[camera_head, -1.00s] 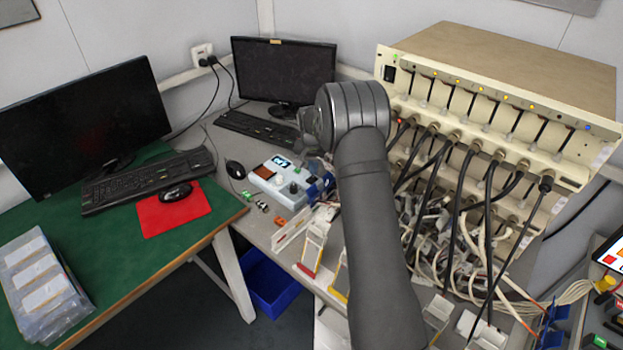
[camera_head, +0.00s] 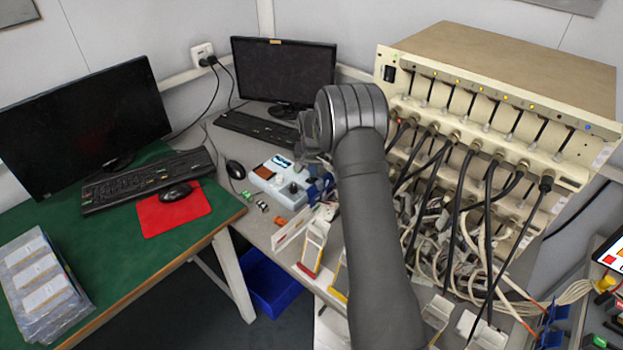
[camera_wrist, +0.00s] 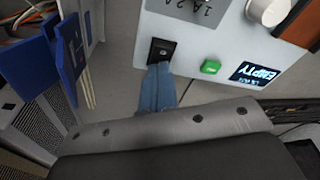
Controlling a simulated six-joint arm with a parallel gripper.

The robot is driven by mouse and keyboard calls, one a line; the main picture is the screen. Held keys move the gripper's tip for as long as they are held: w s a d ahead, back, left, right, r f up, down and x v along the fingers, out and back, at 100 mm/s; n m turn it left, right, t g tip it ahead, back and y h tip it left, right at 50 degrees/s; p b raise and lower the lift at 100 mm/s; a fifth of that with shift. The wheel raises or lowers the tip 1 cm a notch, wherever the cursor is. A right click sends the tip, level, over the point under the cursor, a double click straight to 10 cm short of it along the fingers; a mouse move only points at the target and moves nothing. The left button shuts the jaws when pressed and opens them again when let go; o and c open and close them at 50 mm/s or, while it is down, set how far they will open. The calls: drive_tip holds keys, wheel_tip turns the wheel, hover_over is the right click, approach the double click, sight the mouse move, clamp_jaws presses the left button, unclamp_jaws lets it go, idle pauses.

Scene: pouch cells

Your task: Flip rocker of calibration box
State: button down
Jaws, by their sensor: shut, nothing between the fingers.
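The white calibration box (camera_head: 283,181) stands on the grey desk in the head view, left of my wrist. In the wrist view, the box (camera_wrist: 195,45) fills the top. My gripper (camera_wrist: 160,66) has blue fingers, closed together and empty. Their tips are at the lower edge of the rocker; I cannot tell whether they touch it. In the head view the fingers are too small to make out clearly.
Blue clip-like parts (camera_wrist: 65,50) and wires are left of the fingers in the wrist view. The cabled tester rack (camera_head: 500,95) is right of my arm. A keyboard (camera_head: 258,128) and a mouse (camera_head: 235,170) lie behind and left of the box.

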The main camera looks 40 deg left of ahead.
wheel_tip(320, 180, up, 7)
idle(0.8)
drive_tip(key=shift+f, duration=0.1)
wheel_tip(320, 180, down, 7)
drive_tip(key=shift+r, duration=0.1)
idle(0.5)
